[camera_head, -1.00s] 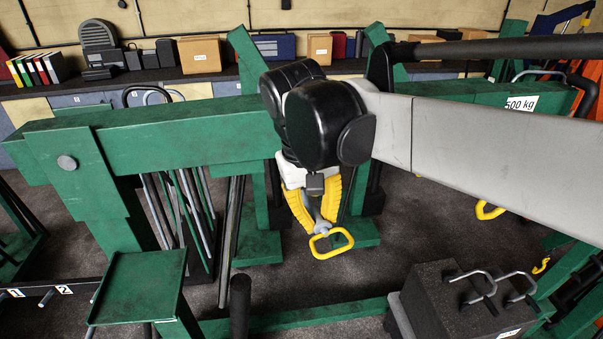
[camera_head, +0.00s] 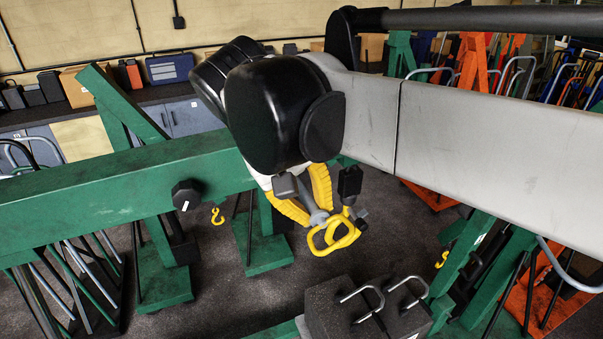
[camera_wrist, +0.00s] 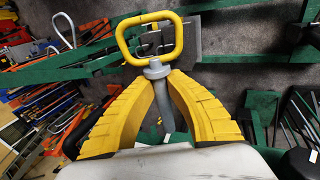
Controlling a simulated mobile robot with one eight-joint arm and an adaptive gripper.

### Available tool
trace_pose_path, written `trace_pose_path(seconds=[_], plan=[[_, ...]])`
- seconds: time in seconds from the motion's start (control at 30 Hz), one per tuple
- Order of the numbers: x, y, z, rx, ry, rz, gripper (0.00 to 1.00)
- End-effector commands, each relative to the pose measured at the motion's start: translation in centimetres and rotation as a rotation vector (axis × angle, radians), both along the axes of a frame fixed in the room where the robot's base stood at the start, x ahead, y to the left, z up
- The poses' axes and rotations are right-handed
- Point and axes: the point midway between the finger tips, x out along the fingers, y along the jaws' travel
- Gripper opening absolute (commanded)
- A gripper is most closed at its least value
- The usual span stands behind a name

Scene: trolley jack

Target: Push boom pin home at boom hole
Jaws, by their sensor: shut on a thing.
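The boom pin (camera_head: 317,249) has a grey shaft and a yellow loop handle. My gripper (camera_head: 316,212) is shut on its grey shaft, with the handle beyond the fingertips. In the wrist view the pin's grey collar (camera_wrist: 157,70) shows just past the two yellow fingers. The green boom (camera_head: 90,195) runs from the left toward my arm, which hides its right part. My gripper and the pin are in front of the boom's hidden part, apart from its visible face. I cannot make out the boom hole.
A black knob (camera_head: 186,195) sticks out of the boom, and a yellow hook (camera_head: 217,216) hangs below it. A dark weight block (camera_head: 330,310) with metal handles stands at the bottom. A black fitting (camera_head: 350,182) is close to the pin. Green posts and orange stands surround the area.

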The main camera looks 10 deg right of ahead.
Motion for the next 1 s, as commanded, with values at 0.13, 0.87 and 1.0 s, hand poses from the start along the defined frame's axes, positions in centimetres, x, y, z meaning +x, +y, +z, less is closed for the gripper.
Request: trace_pose_path(seconds=[0.13, 0.87, 1.0], plan=[[-0.1, 0.1, 0.4, -0.006, -0.005, 0.003, 0.0], [2.9, 0.9, 0.3, 0.0, -0.002, 0.003, 0.0], [4.2, 1.3, 0.3, 0.001, -0.002, 0.002, 0.0]])
